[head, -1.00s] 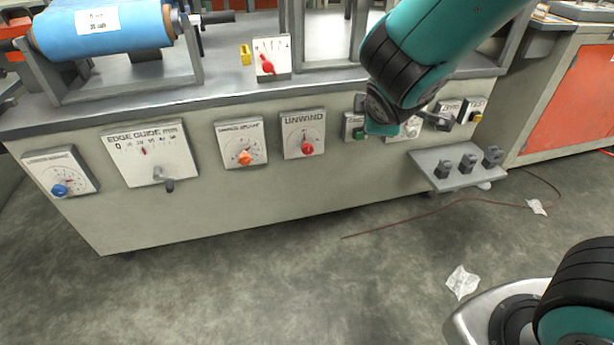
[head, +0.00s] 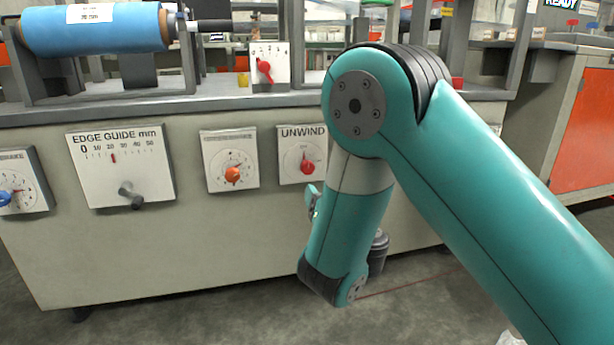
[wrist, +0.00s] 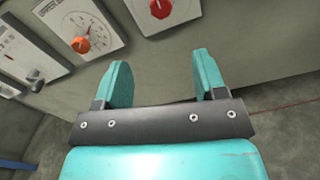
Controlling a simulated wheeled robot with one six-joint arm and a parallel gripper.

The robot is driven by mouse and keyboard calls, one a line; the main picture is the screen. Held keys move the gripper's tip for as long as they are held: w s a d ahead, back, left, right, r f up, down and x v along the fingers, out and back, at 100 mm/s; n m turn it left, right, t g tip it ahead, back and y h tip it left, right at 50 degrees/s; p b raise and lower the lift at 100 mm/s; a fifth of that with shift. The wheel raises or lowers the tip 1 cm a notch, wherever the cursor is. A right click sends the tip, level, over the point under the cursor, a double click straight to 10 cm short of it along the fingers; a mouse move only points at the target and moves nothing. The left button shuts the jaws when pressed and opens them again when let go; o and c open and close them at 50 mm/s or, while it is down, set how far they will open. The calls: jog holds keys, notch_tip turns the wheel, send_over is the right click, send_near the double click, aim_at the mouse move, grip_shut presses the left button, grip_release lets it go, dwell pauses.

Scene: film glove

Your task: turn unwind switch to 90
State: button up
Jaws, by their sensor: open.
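The unwind switch (head: 307,166) is a red knob on a white square plate labelled UNWIND, on the front of the grey machine. In the head view my arm covers the plate's lower right surroundings. In the wrist view the red knob (wrist: 160,8) shows at the top edge, its plate partly cut off. My gripper (wrist: 163,75) is open and empty, with two teal fingers apart below the knob, not touching it. In the head view only a small part of the gripper (head: 312,201) shows, beside my forearm and below the plate.
An orange knob (head: 232,174) sits on the plate to the left. Further left are the edge guide panel (head: 121,165) with a protruding crank and a blue knob (head: 5,197). A red lever (head: 264,69) stands above on the ledge. A blue roll (head: 95,30) lies at upper left.

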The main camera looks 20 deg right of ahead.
aim_at(309, 169)
jog(key=w+p, duration=1.3)
jog(key=w, duration=0.2)
jog(key=shift+w+d, duration=0.15)
jog(key=shift+w, duration=0.8)
jog(key=shift+c, duration=0.5)
jog(key=c, duration=0.8)
jog(key=shift+r, duration=0.1)
